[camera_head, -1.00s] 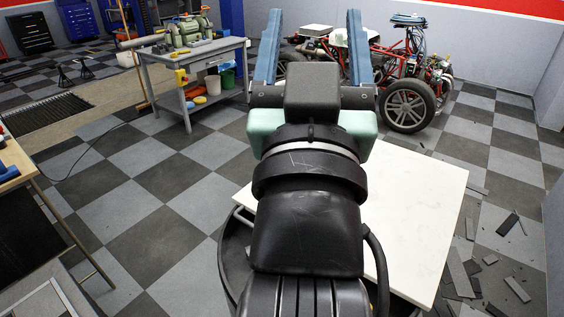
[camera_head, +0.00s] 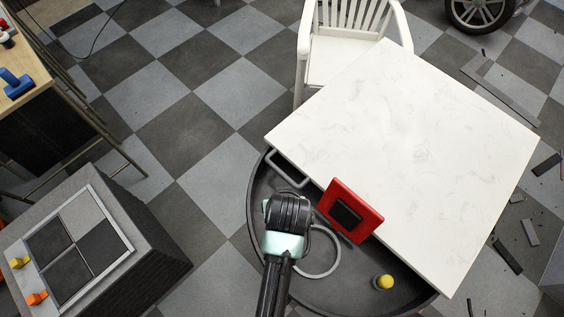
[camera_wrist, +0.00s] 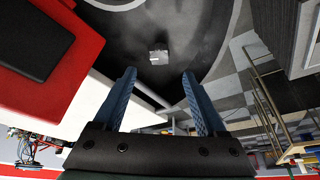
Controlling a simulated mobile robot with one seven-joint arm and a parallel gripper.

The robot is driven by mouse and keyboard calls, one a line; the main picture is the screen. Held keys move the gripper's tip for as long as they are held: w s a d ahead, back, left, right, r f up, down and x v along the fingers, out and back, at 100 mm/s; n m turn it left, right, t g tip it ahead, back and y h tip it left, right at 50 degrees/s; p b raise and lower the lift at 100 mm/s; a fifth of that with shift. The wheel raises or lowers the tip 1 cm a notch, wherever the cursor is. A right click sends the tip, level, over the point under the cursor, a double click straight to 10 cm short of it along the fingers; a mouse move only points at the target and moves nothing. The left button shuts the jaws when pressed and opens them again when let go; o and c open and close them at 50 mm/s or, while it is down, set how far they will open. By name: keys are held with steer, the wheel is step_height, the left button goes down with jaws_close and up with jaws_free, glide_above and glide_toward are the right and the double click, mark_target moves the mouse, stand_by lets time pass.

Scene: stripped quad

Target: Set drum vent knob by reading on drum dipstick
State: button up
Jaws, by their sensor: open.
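My gripper (camera_wrist: 159,76) is open and empty in the wrist view, its two blue fingers apart. In the head view only the back of its wrist (camera_head: 288,213) shows, over a dark round rimmed surface (camera_head: 258,205), with the fingers hidden below. I cannot tell if this surface is the drum. A pale ring (camera_head: 333,262) and a yellow-topped cylinder (camera_head: 383,282) are on it, right of my gripper. A small grey piece (camera_wrist: 158,57) shows beyond the fingertips in the wrist view. I cannot make out a dipstick, its reading or a vent knob for certain.
A red panel with a black square (camera_head: 360,218) stands close to my gripper's right. A white table (camera_head: 410,140) reaches over the round surface, with a white chair (camera_head: 340,60) behind. A grey block (camera_head: 160,240) with yellow and orange pieces stands left. Checkered floor between is clear.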

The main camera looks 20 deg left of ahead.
steer(key=x, duration=0.8)
steer(key=shift+w+a+f, duration=0.1)
steer(key=shift+w+f, duration=0.1)
steer(key=shift+w, duration=0.1)
steer(key=shift+c, duration=0.2)
jaws_close()
